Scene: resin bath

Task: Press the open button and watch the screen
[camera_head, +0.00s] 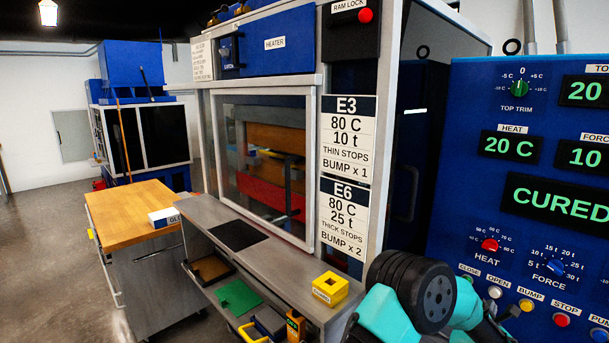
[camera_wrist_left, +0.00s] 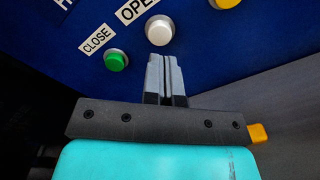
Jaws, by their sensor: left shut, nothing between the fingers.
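The white open button (camera_head: 495,292) sits low on the blue control panel, under an OPEN label. It also shows in the left wrist view (camera_wrist_left: 159,30). My left gripper (camera_wrist_left: 165,62) is shut and empty, with its fingertips just below the white button; I cannot tell whether they touch it. In the head view my left arm partly hides the area below the button row, and the gripper is hard to make out there. The main screen (camera_head: 560,204) reads CURED in green. My right gripper is not in view.
A green close button (camera_wrist_left: 116,60) is left of the white one, and a yellow bump button (camera_head: 526,305) and red stop button (camera_head: 561,320) are to its right. The HEAT display (camera_head: 509,146) reads 20 C. A press with a glazed door (camera_head: 270,165) stands left of the panel.

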